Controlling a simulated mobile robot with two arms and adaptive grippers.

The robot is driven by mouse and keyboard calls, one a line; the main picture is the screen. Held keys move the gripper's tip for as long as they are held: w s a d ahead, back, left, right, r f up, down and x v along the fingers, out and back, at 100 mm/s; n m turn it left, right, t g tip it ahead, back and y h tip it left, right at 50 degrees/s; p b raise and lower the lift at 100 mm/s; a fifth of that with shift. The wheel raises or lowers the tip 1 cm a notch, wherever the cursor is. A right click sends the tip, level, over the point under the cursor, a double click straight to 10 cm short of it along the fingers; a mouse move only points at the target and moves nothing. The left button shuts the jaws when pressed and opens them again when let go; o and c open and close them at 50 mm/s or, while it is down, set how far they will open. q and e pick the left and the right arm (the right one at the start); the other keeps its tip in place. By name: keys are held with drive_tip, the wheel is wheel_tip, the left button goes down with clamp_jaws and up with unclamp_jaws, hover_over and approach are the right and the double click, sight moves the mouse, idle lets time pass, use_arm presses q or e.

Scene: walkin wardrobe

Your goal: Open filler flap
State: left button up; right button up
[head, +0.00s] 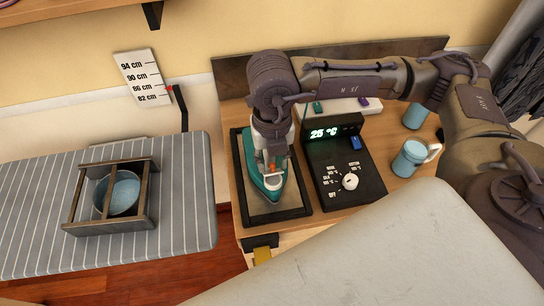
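A teal and white iron (272,193) rests on a dark-framed stand (296,212) on the wooden table, its pointed tip toward me. My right gripper (271,160) reaches down from above onto the back of the iron and hides much of its upper side. A small orange-red part (272,169) shows between or just below the fingertips. I cannot tell whether it is the filler flap, nor whether the flap is open. The finger gap is too small and covered to judge. My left gripper is out of view.
A black control box (326,178) with a "25 °C" display and a white knob (350,182) stands just right of the iron. A blue mug (409,158) is further right. A striped ironing board (180,185) at left carries a wooden caddy (84,229) around a blue bowl (122,193).

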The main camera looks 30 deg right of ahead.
clamp_jaws()
drive_tip(key=shift+w+d+g, duration=0.1)
drive_tip(key=shift+w+g, duration=0.25)
drive_tip(key=shift+g, duration=0.35)
drive_tip(key=shift+o, duration=1.5)
unclamp_jaws()
drive_tip(key=shift+r, duration=0.15)
wheel_tip(320, 180, up, 12)
drive_tip(key=w, duration=0.1)
drive_tip(key=shift+w+d, duration=0.2)
drive_tip(key=shift+c, duration=0.3)
